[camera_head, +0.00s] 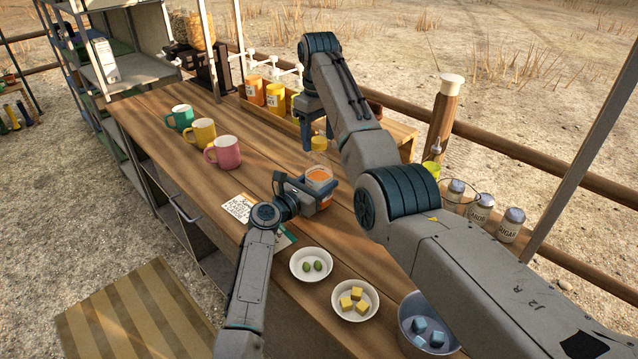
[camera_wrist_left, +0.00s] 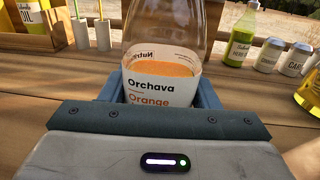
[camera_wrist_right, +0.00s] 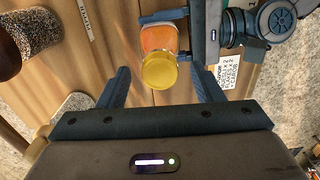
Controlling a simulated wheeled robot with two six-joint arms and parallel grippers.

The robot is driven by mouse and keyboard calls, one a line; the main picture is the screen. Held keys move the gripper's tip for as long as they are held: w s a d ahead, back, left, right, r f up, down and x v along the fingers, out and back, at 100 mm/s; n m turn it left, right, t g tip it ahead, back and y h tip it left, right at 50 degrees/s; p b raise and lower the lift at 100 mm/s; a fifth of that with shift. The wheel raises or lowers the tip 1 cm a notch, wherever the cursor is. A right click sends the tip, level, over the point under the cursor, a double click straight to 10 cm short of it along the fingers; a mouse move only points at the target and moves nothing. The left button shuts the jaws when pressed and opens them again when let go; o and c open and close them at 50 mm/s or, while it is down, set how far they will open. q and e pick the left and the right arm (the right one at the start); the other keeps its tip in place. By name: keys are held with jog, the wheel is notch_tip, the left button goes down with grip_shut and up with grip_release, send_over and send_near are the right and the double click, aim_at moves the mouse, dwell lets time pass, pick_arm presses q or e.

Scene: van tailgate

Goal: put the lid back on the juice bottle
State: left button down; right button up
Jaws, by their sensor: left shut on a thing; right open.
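The juice bottle (camera_head: 319,178) is clear with orange juice, standing upright on the wooden counter. Its label (camera_wrist_left: 160,85) reads "Orchava Orange" in the left wrist view, where its top is out of frame. My left gripper (camera_head: 312,196) is shut around the bottle's body. The yellow lid (camera_head: 319,144) is at the bottle's top. It also shows over the bottle in the right wrist view (camera_wrist_right: 159,72); I cannot tell whether it is seated. My right gripper (camera_wrist_right: 163,88) is open above, with its fingers apart on either side of the lid and not touching it.
Three mugs, green (camera_head: 180,117), yellow (camera_head: 202,132) and pink (camera_head: 223,152), stand at the left. Several jars (camera_head: 480,208) line the right edge. A printed card (camera_head: 239,207) lies beside my left gripper.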

notch_tip(320, 180, up, 12)
dwell(0.6)
pick_arm(q)
jog(key=shift+c, duration=2.1)
grip_release()
jog(key=v, duration=1)
jog(key=shift+s+a, duration=0.25)
jog(key=shift+s, duration=0.05)
pick_arm(e)
jog(key=shift+f, duration=0.2)
